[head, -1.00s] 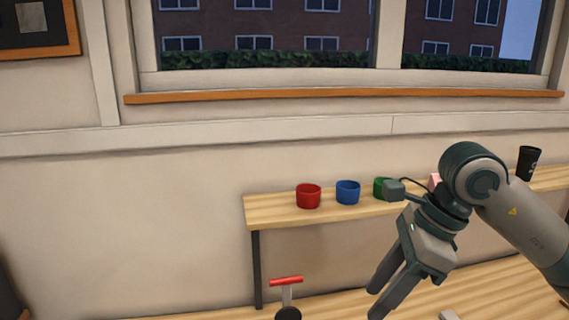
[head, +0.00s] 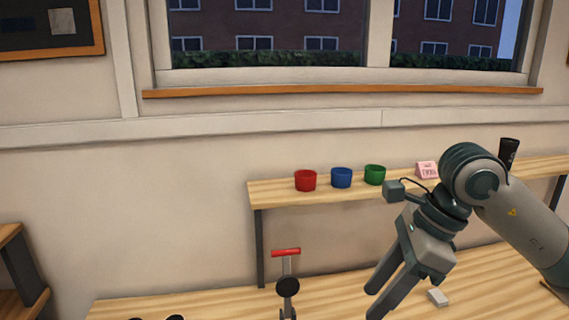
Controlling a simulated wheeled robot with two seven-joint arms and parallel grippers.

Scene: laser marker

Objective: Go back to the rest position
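My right gripper (head: 384,292) is on the arm that comes in from the right. Its two fingers point down and to the left over the table, spread apart, with nothing between them. My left gripper is not in the head view.
A wooden shelf (head: 268,194) bears a red cup (head: 305,181), a blue cup (head: 341,178), a green cup (head: 375,175), a pink sign (head: 427,170) and a black cup (head: 509,152). A red-handled device (head: 286,253) and a small pale block (head: 437,297) are on the table (head: 235,307). A wooden unit (head: 12,268) stands left.

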